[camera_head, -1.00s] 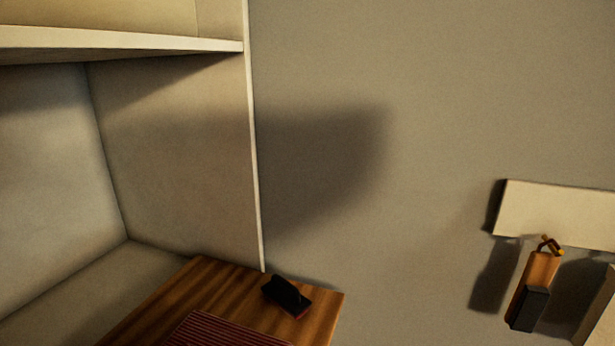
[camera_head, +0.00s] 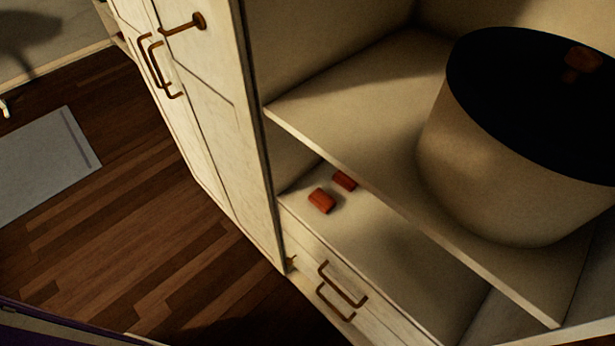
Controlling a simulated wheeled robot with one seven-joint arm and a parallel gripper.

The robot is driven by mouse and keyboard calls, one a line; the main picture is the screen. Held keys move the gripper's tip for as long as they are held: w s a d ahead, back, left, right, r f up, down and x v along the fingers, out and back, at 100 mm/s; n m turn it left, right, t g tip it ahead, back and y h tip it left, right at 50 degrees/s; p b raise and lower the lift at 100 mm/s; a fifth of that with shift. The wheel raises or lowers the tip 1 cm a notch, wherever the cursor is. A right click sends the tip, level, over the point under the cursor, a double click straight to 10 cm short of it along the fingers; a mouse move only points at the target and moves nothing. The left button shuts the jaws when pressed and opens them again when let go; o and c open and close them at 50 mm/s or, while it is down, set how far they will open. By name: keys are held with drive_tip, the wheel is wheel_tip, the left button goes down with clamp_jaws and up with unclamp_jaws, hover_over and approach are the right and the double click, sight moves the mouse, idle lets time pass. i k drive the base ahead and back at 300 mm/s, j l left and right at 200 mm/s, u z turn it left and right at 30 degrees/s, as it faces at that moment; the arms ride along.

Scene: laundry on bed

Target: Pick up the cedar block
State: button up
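Two small reddish-orange blocks that look like cedar lie on the lower cabinet shelf. The nearer cedar block (camera_head: 321,201) is close to the shelf's front edge. The other cedar block (camera_head: 344,181) lies just behind it to the right, partly hidden by the edge of the shelf above. The two blocks are close together. My gripper is not in view.
The upper shelf (camera_head: 345,88) overhangs the lower shelf (camera_head: 375,228) and carries a large beige bin with a black lid (camera_head: 450,150). Drawers with bronze handles (camera_head: 342,285) are below. Cabinet doors (camera_head: 190,90) stand left. Wooden floor (camera_head: 150,225) is open beside a grey mat (camera_head: 45,165).

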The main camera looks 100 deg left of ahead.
sight(318, 197)
drive_tip(key=u, duration=2.05)
